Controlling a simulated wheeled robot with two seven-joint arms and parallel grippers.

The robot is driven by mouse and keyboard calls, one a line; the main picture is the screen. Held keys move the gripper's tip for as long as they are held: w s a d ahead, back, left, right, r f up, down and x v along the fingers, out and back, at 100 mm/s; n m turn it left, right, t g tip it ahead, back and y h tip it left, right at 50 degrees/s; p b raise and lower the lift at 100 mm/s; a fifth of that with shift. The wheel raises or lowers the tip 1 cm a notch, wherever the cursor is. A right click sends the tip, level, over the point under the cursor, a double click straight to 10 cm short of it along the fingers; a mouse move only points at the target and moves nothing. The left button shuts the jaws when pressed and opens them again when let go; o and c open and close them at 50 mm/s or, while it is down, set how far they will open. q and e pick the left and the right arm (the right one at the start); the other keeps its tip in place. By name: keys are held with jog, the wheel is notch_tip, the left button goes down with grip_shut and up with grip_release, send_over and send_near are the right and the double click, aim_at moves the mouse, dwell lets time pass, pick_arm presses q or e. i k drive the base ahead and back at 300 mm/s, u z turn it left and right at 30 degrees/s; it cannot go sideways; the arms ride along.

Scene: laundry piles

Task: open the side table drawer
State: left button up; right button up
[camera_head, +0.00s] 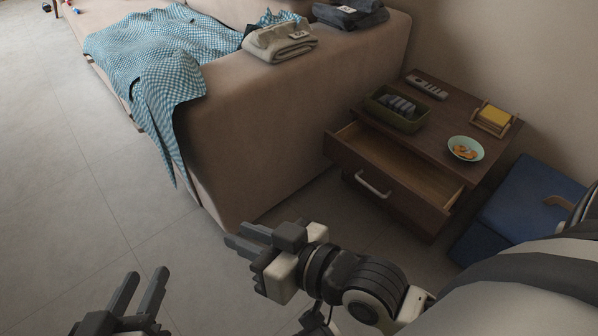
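The dark wooden side table (448,124) stands against the wall to the right of the sofa. Its upper drawer (388,187) is pulled out, and its inside shows, with no items visible in the part I can see. A pale curved handle (372,184) is on the drawer front. My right gripper (240,242) is in front of and below the drawer, apart from the handle, pointing left. Its fingers lie close together in this view, and the gap is unclear. My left gripper (142,290) is open and empty at the bottom left, over the floor.
On the table top are a green basket (397,122), a remote (427,87), a bowl (466,149) and a yellow sponge-like block (494,115) in a holder. The sofa (250,130) holds cloths.

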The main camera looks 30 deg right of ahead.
aim_at(420, 189)
jog(key=u, duration=1.25)
jog(key=i, duration=1)
jog(key=z, duration=2.8)
jog(key=i, duration=0.5)
